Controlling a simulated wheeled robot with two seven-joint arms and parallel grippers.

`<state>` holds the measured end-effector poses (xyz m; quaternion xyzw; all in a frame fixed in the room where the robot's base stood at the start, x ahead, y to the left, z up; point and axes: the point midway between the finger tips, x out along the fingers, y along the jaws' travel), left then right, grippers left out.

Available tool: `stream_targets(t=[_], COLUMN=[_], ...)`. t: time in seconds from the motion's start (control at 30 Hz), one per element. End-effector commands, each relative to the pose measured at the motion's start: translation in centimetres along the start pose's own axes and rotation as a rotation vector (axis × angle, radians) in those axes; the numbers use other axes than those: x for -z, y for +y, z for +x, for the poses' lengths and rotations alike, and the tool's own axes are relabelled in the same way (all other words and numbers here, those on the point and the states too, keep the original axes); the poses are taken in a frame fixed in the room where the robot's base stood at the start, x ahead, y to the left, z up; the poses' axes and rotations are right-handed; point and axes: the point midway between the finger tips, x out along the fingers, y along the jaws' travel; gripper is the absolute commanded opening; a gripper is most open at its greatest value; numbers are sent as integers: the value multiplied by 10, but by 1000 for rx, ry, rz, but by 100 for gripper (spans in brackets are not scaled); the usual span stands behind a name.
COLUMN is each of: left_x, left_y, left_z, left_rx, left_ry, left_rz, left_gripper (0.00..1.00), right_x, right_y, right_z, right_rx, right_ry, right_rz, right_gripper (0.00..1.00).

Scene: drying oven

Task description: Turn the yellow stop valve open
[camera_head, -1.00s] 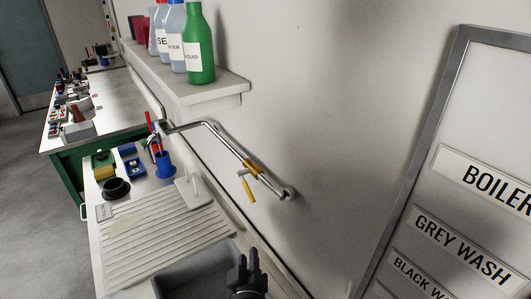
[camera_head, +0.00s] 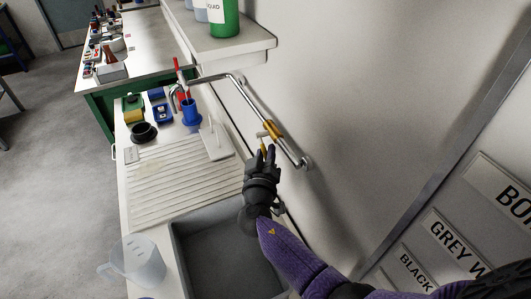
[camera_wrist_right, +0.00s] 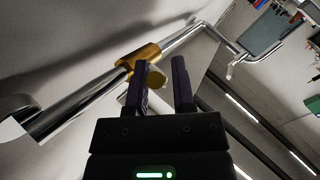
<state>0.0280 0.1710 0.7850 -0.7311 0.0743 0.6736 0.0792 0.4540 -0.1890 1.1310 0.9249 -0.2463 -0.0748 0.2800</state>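The yellow stop valve (camera_head: 273,130) sits on a chrome pipe along the wall above the sink; its body also shows in the right wrist view (camera_wrist_right: 140,57). Its handle hangs down from a pale stem, and my gripper partly hides it in the head view. My right gripper (camera_head: 266,151) is right at the handle. In the right wrist view my right gripper's dark fingers (camera_wrist_right: 162,80) stand apart, with the yellowish round handle end (camera_wrist_right: 156,77) showing between them. Whether a finger touches it I cannot tell. My left gripper is not in view.
The pipe (camera_head: 254,100) runs close to the wall and ends at a wall flange. Below are a grey sink (camera_head: 195,245) and a ribbed drainer (camera_head: 180,182). A clear jug (camera_head: 140,262) stands at the sink's left. A shelf (camera_head: 245,43) with bottles juts out above; a label board is at right.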

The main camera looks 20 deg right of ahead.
Motion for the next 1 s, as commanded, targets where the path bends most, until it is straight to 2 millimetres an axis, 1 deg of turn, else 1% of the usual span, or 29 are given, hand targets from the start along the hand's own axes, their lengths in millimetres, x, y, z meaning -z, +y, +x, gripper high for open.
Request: stream_targets(t=[0.17,0.2,0.27,0.3,0.33,1.0], left_x=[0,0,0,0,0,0], left_y=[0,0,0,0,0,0], left_z=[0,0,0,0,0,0], left_rx=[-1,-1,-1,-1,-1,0], left_ry=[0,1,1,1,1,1], left_rz=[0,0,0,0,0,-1], left_gripper=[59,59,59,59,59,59], right_x=[0,0,0,0,0,0], right_y=[0,0,0,0,0,0], right_z=[0,0,0,0,0,0], right_rx=[0,0,0,0,0,0], right_ry=[0,0,0,0,0,0], right_rz=[0,0,0,0,-1,-1], right_gripper=[31,22,10,1,0,0])
